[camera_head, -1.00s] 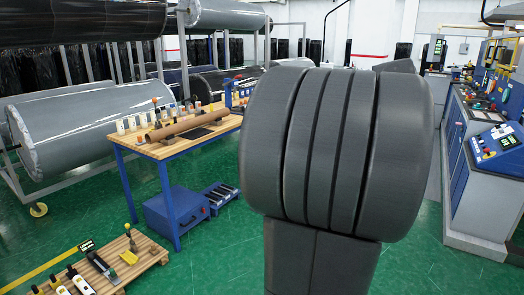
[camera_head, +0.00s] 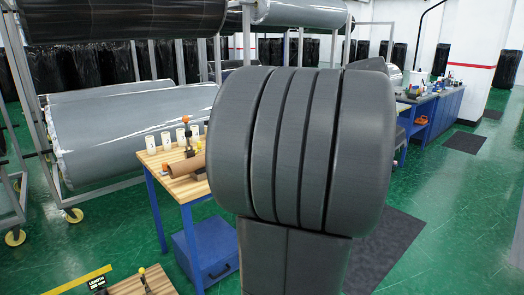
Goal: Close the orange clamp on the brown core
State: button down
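The brown core (camera_head: 185,167) lies on the wooden-topped worktable (camera_head: 172,189) left of centre. Its near-left end shows, and its right part is hidden behind my large grey arm link. An upright clamp (camera_head: 187,136) with an orange knob and black and orange parts stands just behind the core. It is too small to tell whether its jaw is open or shut, or whether it touches the core. My gripper is not in view.
Several white cylinders (camera_head: 151,144) stand along the table's back. A blue box (camera_head: 207,247) sits below. Racks of wrapped rolls (camera_head: 130,120) stand behind. A blue bench (camera_head: 440,110) is at right; green floor is open there.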

aim_at(186, 120)
jog(key=i+u, duration=0.15)
jog(key=i, duration=0.3)
jog(key=i+l+u, duration=0.1)
jog(key=i, duration=0.35)
jog(key=i+l+u, duration=0.15)
jog(key=i, duration=0.3)
jog(key=i+l+u, duration=0.15)
jog(key=i+l, duration=0.2)
jog(key=i+l+u, duration=0.1)
jog(key=i+u, duration=0.15)
jog(key=u, duration=0.2)
jog(key=i+l+u, duration=0.2)
jog(key=u, duration=0.25)
jog(key=i+l+u, duration=0.2)
jog(key=u, duration=0.25)
jog(key=i+l+u, duration=0.1)
jog(key=l+u, duration=0.35)
jog(key=i+l+u, duration=0.15)
jog(key=u, duration=0.25)
jog(key=i+l+u, duration=0.15)
jog(key=l+u, duration=0.25)
